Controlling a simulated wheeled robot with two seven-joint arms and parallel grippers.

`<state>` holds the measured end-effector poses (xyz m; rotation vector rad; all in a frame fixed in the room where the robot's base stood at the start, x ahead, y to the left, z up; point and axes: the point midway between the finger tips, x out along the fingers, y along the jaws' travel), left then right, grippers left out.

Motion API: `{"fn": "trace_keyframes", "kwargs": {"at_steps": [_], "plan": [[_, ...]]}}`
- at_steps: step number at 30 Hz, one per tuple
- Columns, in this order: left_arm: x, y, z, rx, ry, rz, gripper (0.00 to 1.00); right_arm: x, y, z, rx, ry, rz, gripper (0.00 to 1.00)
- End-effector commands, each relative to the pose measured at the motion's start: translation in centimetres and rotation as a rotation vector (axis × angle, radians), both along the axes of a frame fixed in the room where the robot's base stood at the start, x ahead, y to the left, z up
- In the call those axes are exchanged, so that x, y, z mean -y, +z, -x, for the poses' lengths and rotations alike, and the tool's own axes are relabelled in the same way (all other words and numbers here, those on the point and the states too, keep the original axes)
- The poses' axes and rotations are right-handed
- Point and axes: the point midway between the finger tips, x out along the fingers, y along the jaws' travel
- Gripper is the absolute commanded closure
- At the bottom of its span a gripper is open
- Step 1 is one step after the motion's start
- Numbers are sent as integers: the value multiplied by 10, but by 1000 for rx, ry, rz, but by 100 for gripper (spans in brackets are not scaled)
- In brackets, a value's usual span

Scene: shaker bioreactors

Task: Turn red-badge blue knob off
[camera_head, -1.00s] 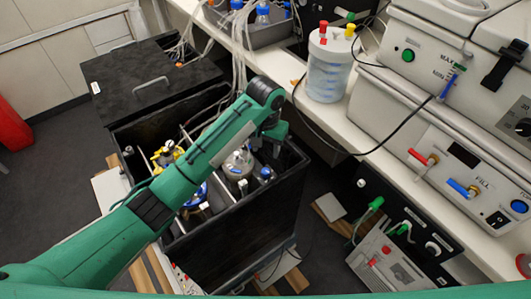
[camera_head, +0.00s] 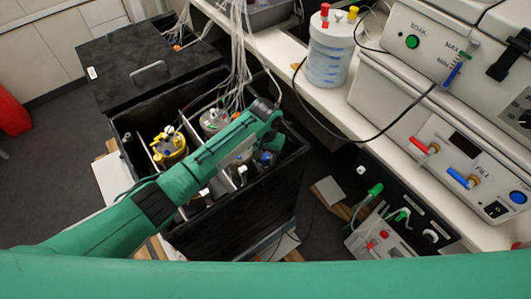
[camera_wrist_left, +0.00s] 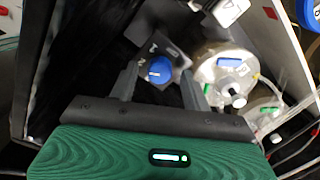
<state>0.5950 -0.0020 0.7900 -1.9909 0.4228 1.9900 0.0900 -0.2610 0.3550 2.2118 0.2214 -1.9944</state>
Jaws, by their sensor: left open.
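A blue knob (camera_wrist_left: 159,70) with a white pointer mark sits on a dark square plate in the left wrist view. I cannot make out a red badge beside it. My left gripper (camera_wrist_left: 160,77) is open, with one finger on each side of the knob; I cannot tell whether they touch it. In the head view my left gripper (camera_head: 266,150) reaches down into the right part of the open black box (camera_head: 245,215), its fingers mostly hidden. A small blue part (camera_head: 266,157) shows beside it. My right gripper is not in view.
Glass vessels, one with a yellow collar (camera_head: 170,147), stand in the box between thin dividers. In the left wrist view a round-topped vessel (camera_wrist_left: 222,72) stands close right of the gripper. White tubes (camera_head: 238,60) hang behind. A bench with a filling machine (camera_head: 450,155) is at right.

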Motion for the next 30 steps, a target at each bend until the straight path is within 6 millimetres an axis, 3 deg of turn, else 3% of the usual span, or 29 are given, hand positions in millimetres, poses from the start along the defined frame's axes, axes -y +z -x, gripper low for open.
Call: {"fn": "trace_keyframes", "kwargs": {"at_steps": [11, 18, 30], "plan": [[0, -6, 0, 0, -1, -1, 52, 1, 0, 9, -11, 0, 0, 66], [0, -6, 0, 0, -1, 0, 96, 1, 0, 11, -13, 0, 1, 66], [0, -4, 0, 0, -72, 0, 96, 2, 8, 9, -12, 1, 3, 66]]}}
